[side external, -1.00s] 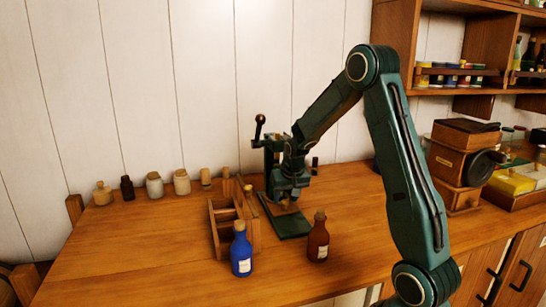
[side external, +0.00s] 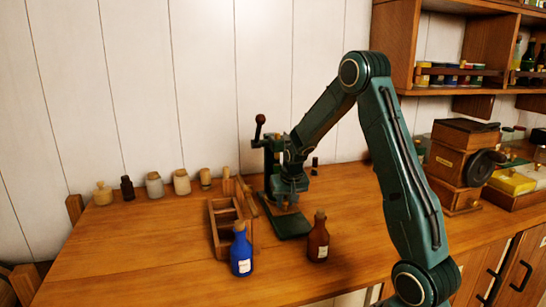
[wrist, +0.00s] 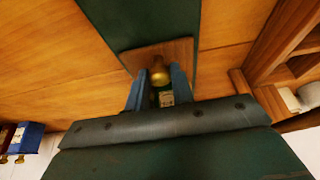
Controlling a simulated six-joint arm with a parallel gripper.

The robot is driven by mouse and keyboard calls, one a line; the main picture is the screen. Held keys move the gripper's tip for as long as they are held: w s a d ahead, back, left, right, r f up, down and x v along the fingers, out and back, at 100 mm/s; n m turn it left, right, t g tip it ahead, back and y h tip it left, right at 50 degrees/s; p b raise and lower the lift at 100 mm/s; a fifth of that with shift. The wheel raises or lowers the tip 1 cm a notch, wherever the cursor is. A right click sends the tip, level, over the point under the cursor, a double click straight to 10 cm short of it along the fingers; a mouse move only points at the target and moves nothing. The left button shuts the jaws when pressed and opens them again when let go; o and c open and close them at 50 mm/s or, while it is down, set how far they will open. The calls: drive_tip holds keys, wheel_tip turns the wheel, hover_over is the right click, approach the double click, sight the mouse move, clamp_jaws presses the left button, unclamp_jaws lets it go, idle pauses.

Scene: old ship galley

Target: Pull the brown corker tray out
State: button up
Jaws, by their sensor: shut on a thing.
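The green corker (side external: 270,165) stands near the wall, with an upright lever and a flat green base plate (side external: 295,225). The brown corker tray (wrist: 178,48) lies on that green plate in the wrist view, with a round brass knob (wrist: 159,72) at its near edge. My gripper (wrist: 159,88) has its two bluish fingers on either side of this knob and is shut on it. In the side view my gripper (side external: 287,201) is low over the plate and hides most of the tray.
A blue bottle (side external: 241,252) and a brown bottle (side external: 318,240) stand in front of the corker. A wooden rack (side external: 218,235) is close on its left. Jars (side external: 154,186) line the back. A wooden grinder (side external: 455,165) is at right. The table's left part is clear.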

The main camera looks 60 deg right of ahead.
drive_tip(key=shift+s+a, duration=0.1)
drive_tip(key=shift+a, duration=0.05)
drive_tip(key=shift+s+a, duration=3.7)
drive_tip(key=shift+a, duration=0.05)
drive_tip(key=o, duration=0.9)
drive_tip(key=shift+r, duration=0.1)
wheel_tip(320, 180, up, 7)
drive_tip(key=shift+f, duration=0.1)
